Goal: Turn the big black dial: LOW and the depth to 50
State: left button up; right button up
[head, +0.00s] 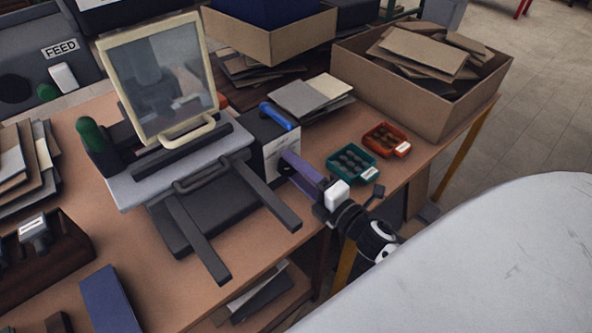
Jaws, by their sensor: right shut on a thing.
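A dark control box (262,131) with a blue lever (279,116) on top stands at the right of the press. Its pale front panel (275,150) carries small print too small to read. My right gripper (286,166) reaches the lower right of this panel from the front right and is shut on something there. That is where the big black dial would sit; the fingers hide it almost wholly, so its setting cannot be read. My left gripper is not in view.
The press (180,165) has a raised clear guard (160,75) and two dark arms jutting forward. A green tray (352,163) and an orange tray (387,139) lie right of my gripper. A cardboard box (425,90) with card pieces stands behind them.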

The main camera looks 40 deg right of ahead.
jog(key=shift+n, duration=0.3)
jog(key=o, duration=1)
jog(key=shift+o, duration=0.2)
jog(key=s, duration=0.6)
jog(key=s+b, duration=0.1)
jog(key=s, duration=0.2)
jog(key=shift+s+d+f, duration=0.1)
jog(key=shift+s+d, duration=0.2)
jog(key=shift+d, duration=0.05)
jog(key=shift+s, duration=0.35)
